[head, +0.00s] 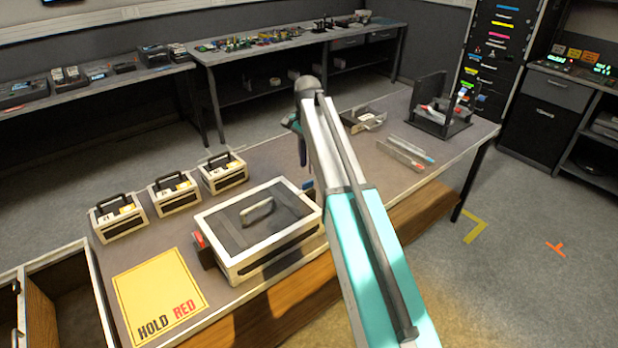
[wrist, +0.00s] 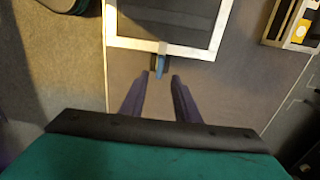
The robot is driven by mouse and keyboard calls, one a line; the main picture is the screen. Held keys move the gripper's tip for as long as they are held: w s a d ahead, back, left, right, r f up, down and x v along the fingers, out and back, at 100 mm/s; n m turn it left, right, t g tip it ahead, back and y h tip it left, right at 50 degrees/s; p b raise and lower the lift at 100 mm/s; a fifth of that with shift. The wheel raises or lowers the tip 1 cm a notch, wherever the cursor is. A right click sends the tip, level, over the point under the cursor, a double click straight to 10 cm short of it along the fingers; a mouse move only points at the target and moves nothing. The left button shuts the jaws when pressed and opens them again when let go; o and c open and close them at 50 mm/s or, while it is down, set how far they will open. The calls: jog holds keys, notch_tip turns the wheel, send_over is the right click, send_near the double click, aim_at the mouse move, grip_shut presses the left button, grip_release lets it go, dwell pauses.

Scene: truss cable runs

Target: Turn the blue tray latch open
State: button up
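The lidded tray (head: 238,261) is a white-framed box with a dark lid and a grey handle, standing on the workbench. Its blue latch (head: 308,185) shows as a small piece at the tray's right end, beside my arm. In the wrist view the blue latch (wrist: 160,66) sticks out from the middle of the white frame edge (wrist: 190,51). My gripper (wrist: 160,77) is open, its two dark fingers apart and empty. The latch lies just beyond the fingertips, in line with the gap; I cannot tell the height between them. In the head view my arm hides most of the gripper.
A red latch (head: 200,240) is at the tray's left end. Three small handled cases (head: 172,195) stand behind the tray. A yellow HOLD RED mat (head: 160,298) lies front left. A clear holder (head: 405,153) and a black rack (head: 440,115) stand to the right.

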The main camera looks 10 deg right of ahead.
aim_at(308, 181)
jog(key=shift+f+p, duration=0.65)
jog(key=shift+f, duration=2.85)
grip_shut()
